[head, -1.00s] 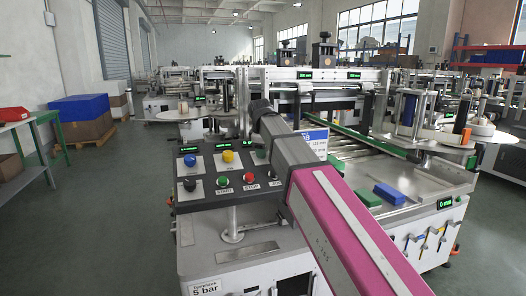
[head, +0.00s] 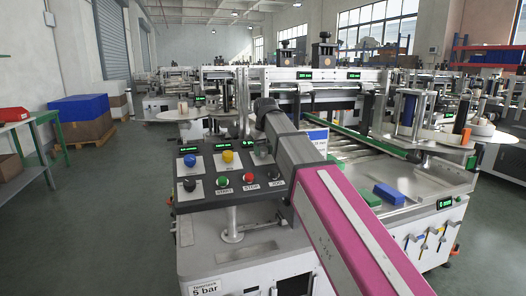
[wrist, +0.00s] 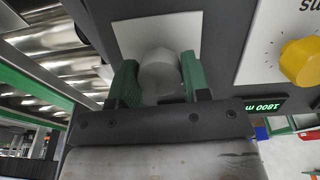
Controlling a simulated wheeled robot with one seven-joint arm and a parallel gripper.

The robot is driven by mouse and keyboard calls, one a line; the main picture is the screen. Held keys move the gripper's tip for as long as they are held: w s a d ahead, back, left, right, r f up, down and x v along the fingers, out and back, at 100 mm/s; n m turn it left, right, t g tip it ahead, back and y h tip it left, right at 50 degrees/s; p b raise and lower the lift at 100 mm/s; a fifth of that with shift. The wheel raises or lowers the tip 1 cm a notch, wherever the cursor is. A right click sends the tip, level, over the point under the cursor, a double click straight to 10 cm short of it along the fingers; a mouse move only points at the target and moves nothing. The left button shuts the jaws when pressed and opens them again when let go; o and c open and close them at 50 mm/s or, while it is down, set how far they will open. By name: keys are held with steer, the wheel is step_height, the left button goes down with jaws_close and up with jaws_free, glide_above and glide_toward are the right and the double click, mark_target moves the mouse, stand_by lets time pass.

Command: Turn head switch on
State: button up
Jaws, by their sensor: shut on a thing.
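In the wrist view, a round grey knob (wrist: 158,70) stands on a white square plate (wrist: 182,30) on the dark control panel. My gripper (wrist: 159,80) has its two green fingers on either side of this knob and is shut on it. No label of this knob can be read. A yellow knob (wrist: 302,62) is on the plate to the right. In the head view, the control panel (head: 207,202) shows a blue knob (head: 189,160) and a yellow knob. My arm covers much of the panel's right end, so the gripped knob is hard to make out there.
The panel's front row has a black knob (head: 191,184), a green button (head: 222,182), a red button (head: 249,178) and another black knob (head: 274,178), close to my arm. A conveyor with a green block (head: 368,197) and a blue block (head: 389,194) is at right.

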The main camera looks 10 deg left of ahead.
steer(key=m+y, duration=0.1)
steer(key=m, duration=0.5)
steer(key=shift+m, duration=0.3)
stand_by(0.4)
steer(key=o, duration=0.9)
steer(key=shift+o, duration=0.2)
steer(key=shift+r, duration=0.1)
steer(key=v, duration=1)
steer(key=shift+d+r, duration=0.15)
steer(key=shift+r, duration=0.15)
